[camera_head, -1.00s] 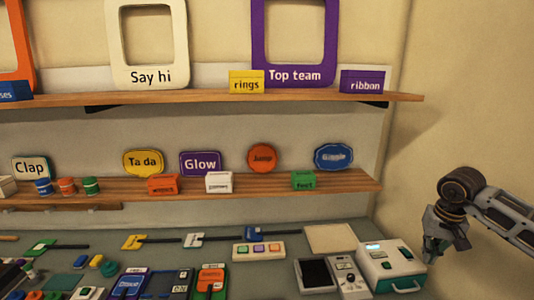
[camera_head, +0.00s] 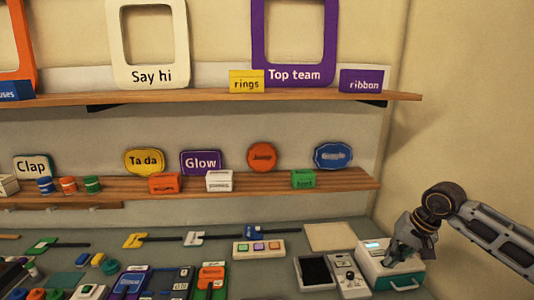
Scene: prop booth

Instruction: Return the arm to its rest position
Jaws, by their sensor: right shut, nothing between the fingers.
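My right gripper (camera_head: 403,257) is at the lower right of the head view, shut and empty. Its fingers point down, in front of or over the white and green box-shaped device (camera_head: 385,282) with a small lit display. I cannot tell whether the fingertips touch it. My right arm comes in from the right edge. My left gripper is not in view.
The grey counter holds a dark-screened device (camera_head: 315,272), a strip with coloured buttons (camera_head: 258,250) and a pale flat panel (camera_head: 331,237). Above are a lower shelf (camera_head: 340,181) with signs and small boxes, and an upper shelf (camera_head: 205,97) with frames. The right wall is bare.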

